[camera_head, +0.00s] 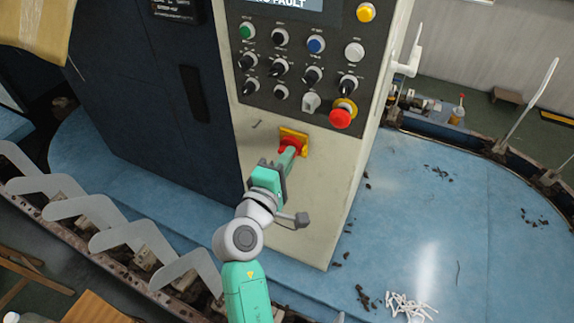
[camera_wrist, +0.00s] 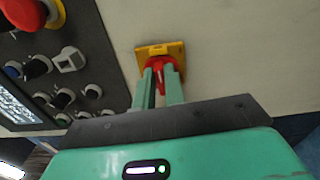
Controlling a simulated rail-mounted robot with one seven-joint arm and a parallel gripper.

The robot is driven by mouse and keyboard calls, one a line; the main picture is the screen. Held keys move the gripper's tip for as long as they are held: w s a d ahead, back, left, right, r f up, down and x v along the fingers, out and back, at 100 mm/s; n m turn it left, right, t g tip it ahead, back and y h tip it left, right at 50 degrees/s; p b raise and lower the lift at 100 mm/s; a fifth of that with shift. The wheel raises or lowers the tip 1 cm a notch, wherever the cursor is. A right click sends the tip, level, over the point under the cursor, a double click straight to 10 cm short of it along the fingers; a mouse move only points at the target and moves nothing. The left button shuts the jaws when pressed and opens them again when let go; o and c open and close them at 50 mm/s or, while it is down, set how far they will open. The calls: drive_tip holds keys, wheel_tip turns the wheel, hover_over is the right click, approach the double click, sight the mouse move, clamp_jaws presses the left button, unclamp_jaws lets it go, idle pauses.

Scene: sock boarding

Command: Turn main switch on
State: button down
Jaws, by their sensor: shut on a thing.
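The main switch is a red rotary handle (camera_head: 291,143) on a yellow square plate (camera_head: 302,138), low on the cream cabinet front below the button panel. In the wrist view the red handle (camera_wrist: 160,64) sits on its yellow plate (camera_wrist: 176,49), between my two green fingers. My gripper (camera_head: 287,154) reaches up to it from below, and in the wrist view the gripper (camera_wrist: 160,74) is shut on the red handle. The fingers hide part of the handle, so its exact turn angle is hard to read.
The control panel (camera_head: 262,70) above holds several knobs and buttons. A red emergency button (camera_head: 341,117) with a yellow collar sits just above and right of the switch. Grey sock boards (camera_head: 127,236) stand at lower left. The blue platform (camera_head: 430,220) at right is largely open.

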drive_tip(key=shift+m+b, duration=0.4)
drive_tip(key=shift+m, duration=0.2)
drive_tip(key=c, duration=1.5)
unclamp_jaws()
drive_tip(key=shift+o, duration=0.2)
drive_tip(key=v, duration=0.8)
